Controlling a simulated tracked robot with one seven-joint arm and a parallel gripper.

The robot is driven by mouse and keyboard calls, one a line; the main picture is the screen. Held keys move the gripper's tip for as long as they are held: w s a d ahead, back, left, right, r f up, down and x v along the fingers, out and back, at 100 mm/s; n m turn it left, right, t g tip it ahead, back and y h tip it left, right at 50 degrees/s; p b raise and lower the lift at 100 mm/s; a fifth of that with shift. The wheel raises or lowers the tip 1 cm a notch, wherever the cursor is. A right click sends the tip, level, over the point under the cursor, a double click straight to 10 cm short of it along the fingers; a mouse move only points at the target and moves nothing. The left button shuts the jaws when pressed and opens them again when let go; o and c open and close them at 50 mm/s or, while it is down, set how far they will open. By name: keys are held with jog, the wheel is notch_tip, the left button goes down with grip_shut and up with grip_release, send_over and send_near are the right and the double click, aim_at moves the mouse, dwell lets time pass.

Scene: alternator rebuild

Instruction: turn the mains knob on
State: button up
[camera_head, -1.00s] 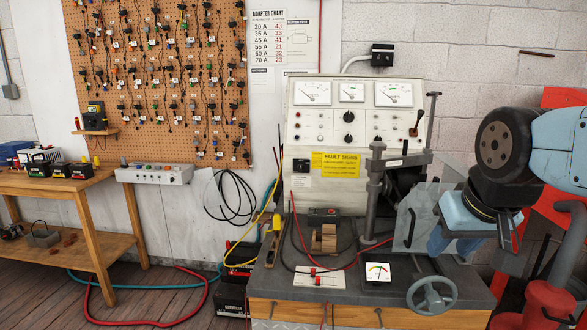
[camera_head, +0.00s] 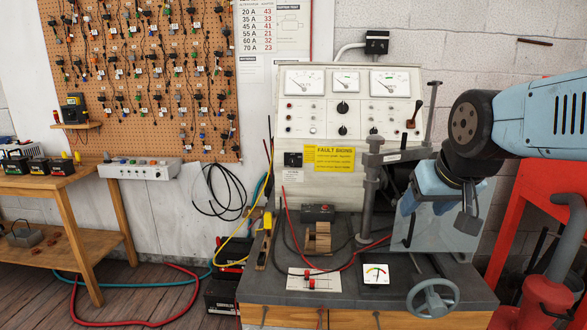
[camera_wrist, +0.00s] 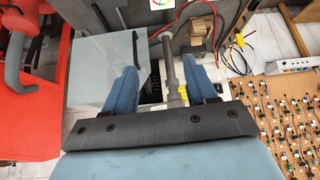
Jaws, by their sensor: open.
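The test bench's cream panel (camera_head: 322,112) carries gauges, small buttons and several dark knobs. Two black round knobs sit mid-panel, an upper one (camera_head: 343,107) and a lower one (camera_head: 343,130). My gripper (camera_head: 425,205) is at the right of the bench, pointing down, apart from the panel knobs. In the wrist view my gripper (camera_wrist: 160,82) has its blue fingers apart, with nothing held.
A grey clamp column (camera_head: 370,195) and a clear guard (camera_head: 445,225) stand near my gripper. A red-handled lever (camera_head: 414,113) is on the panel's right. Cables, a small meter (camera_head: 376,275) and a handwheel (camera_head: 432,298) occupy the bench top. A red frame (camera_head: 525,200) stands to the right.

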jog(key=w+a+f+n+t+y, duration=0.1)
jog(key=w+a+t, duration=0.3)
jog(key=w, duration=0.7)
jog(key=w+a+t+y, duration=0.1)
jog(key=w+a, duration=0.6)
jog(key=w, duration=0.4)
jog(key=w+a+f+n+t+y, duration=0.1)
jog(key=w+a+t, duration=0.3)
jog(key=w, duration=0.6)
jog(key=m+t+h, duration=0.3)
jog(key=t+h, duration=0.1)
jog(key=t, duration=0.2)
send_near(292, 164)
jog(key=x, duration=0.8)
jog(key=shift+w, duration=0.2)
jog(key=shift+d, duration=0.1)
jog(key=shift+c, duration=0.4)
jog(key=c, duration=0.9)
